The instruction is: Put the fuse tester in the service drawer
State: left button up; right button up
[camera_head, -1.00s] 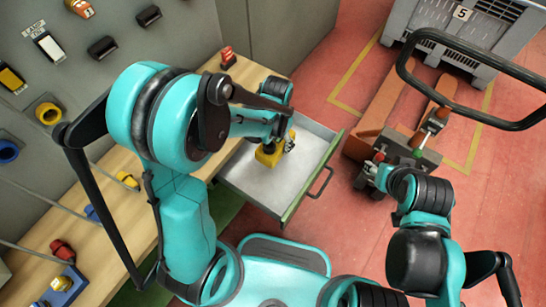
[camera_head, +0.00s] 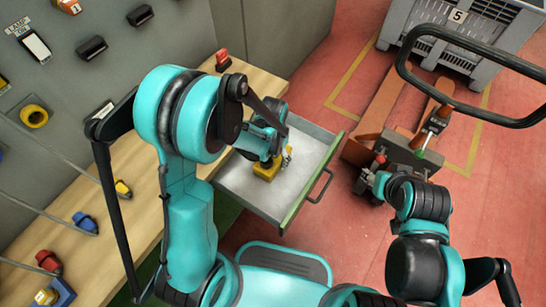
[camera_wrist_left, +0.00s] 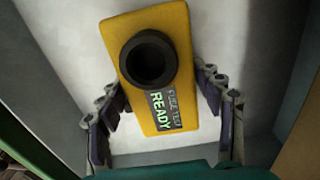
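The fuse tester (camera_head: 266,172) is a yellow block inside the open service drawer (camera_head: 240,186), partly hidden by my left gripper in the head view. In the left wrist view the fuse tester (camera_wrist_left: 172,112) shows a black round collar and a label reading "FUSE TEST READY". It appears to rest on the drawer's pale floor. My left gripper (camera_wrist_left: 162,88) is open around it, one finger on each side, with narrow gaps visible. In the head view my left gripper (camera_head: 278,160) is low in the drawer. My right gripper (camera_head: 368,181) is over the floor to the right, too small to judge.
The wooden bench (camera_head: 150,182) at left carries several coloured plugs. A red item (camera_head: 223,60) stands at its back. A pallet truck (camera_head: 385,130) and a grey crate (camera_head: 470,35) stand on the red floor at right. The drawer's right side is clear.

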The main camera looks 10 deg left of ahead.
pick_arm(q)
jog(key=shift+o, duration=0.6)
jog(key=shift+r, duration=0.25)
notch_tip(320, 180, up, 11)
jog(key=p, duration=0.5)
jog(key=s+a+r+n+t, duration=0.2)
jog(key=s+a+r+t, duration=0.1)
jog(key=s+r, duration=0.2)
jog(key=s+a+r+n+t, duration=0.2)
jog(key=s+a+r+t, duration=0.1)
jog(key=r, duration=0.5)
jog(key=shift+s+r+t, duration=0.25)
jog(key=shift+s+t, duration=0.35)
jog(key=shift+s, duration=0.4)
jog(key=shift+a, duration=0.1)
jog(key=shift+a, duration=0.1)
